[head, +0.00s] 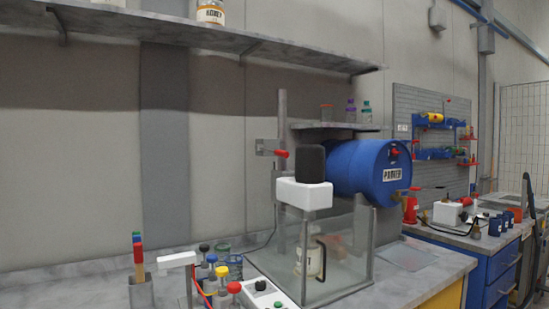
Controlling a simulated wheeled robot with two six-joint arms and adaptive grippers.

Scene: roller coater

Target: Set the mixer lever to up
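The mixer has a dark motor (311,161) on a white head (304,194), carried by an upright grey post (282,115). A lever with a red knob (281,154) sticks out from a grey plate (265,147) left of the motor; it looks roughly level, tilting slightly down towards the knob. I take it as the mixer lever. Below the head is a clear enclosure (345,273) with a dark handle, and a pale container (311,262) inside it. Neither of my grippers is in view.
A blue drum (366,168) lies just right of the motor. In front stand a white control box (264,295), several small bottles and a white-topped stand (177,259). A long shelf (190,36) runs above. The space left of the lever is clear.

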